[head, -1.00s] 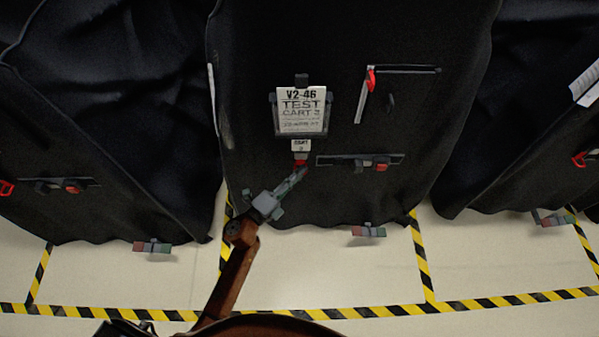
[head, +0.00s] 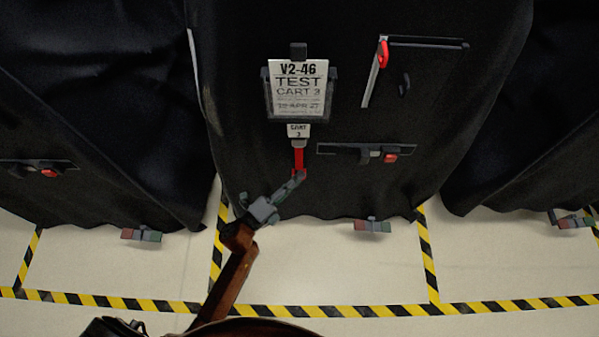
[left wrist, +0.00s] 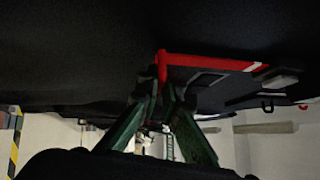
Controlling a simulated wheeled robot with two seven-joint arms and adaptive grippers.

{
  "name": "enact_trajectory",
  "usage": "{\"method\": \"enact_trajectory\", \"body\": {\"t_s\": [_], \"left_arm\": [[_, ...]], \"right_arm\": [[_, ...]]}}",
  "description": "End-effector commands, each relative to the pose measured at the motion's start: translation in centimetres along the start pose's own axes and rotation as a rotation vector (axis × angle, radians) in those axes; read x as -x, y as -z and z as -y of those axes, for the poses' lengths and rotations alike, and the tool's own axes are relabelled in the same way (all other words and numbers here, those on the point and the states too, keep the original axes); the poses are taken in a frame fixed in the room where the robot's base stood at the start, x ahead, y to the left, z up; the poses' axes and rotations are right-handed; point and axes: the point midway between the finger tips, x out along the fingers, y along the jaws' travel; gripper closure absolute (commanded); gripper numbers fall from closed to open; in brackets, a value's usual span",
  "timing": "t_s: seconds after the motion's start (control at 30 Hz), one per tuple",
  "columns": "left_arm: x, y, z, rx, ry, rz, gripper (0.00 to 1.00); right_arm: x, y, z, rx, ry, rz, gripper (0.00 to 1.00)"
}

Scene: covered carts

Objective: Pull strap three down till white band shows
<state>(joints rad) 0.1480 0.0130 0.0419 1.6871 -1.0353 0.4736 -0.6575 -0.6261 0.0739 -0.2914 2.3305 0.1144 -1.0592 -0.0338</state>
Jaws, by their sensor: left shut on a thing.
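Strap three (head: 299,158) is a red strip hanging from under the small white "CART 3" tag (head: 298,131) on the black-covered middle cart. My left gripper (head: 297,175) is shut on its lower end. A length of red shows between tag and fingers in the head view, with no clear white band on it. In the left wrist view the red strap (left wrist: 210,61) runs right from above the fingertips (left wrist: 160,88). A thin white mark lies across its far part there; I cannot tell whether it is a band or the tag. My right gripper is not in view.
A large "TEST CART 3" sign (head: 299,88) hangs above the tag. To the right are a latch bar with a red end (head: 368,152) and a panel with a red handle (head: 383,54). Covered carts stand on both sides. Yellow-black tape (head: 350,311) marks the pale floor.

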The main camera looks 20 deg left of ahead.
Motion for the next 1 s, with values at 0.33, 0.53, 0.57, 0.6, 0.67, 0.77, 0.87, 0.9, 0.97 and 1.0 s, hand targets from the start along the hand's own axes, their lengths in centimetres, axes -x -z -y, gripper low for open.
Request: {"method": "enact_trajectory", "body": {"t_s": [0.33,0.53,0.57,0.6,0.67,0.77,0.87,0.9,0.97,1.0], "left_arm": [[0.2,0.1,-0.6,0.001,-0.011,0.0,0.92],[0.2,0.1,-0.5,0.001,-0.009,0.0,0.78],[0.2,0.1,-0.5,0.001,-0.008,0.0,0.76],[0.2,0.1,-0.4,0.001,-0.007,0.0,0.76],[0.1,0.1,-0.3,0.001,-0.006,0.0,0.76],[0.1,0.1,-0.3,0.0,-0.005,0.0,0.76],[0.2,0.0,-0.2,0.0,-0.004,0.0,0.76],[0.4,0.0,-0.2,0.0,-0.004,0.0,0.76],[1.0,0.0,-0.2,0.0,-0.004,0.0,0.76],[1.5,0.0,-0.3,0.001,-0.005,0.0,0.76]], "right_arm": [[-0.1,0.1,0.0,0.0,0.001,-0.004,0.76],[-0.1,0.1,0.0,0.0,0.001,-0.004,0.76],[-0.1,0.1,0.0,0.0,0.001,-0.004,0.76],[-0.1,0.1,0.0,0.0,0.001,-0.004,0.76],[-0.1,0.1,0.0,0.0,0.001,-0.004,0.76],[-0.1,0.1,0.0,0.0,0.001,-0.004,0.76],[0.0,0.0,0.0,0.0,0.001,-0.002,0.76],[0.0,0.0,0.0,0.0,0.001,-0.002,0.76],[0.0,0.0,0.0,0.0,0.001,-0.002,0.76],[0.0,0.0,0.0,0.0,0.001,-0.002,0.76]]}}
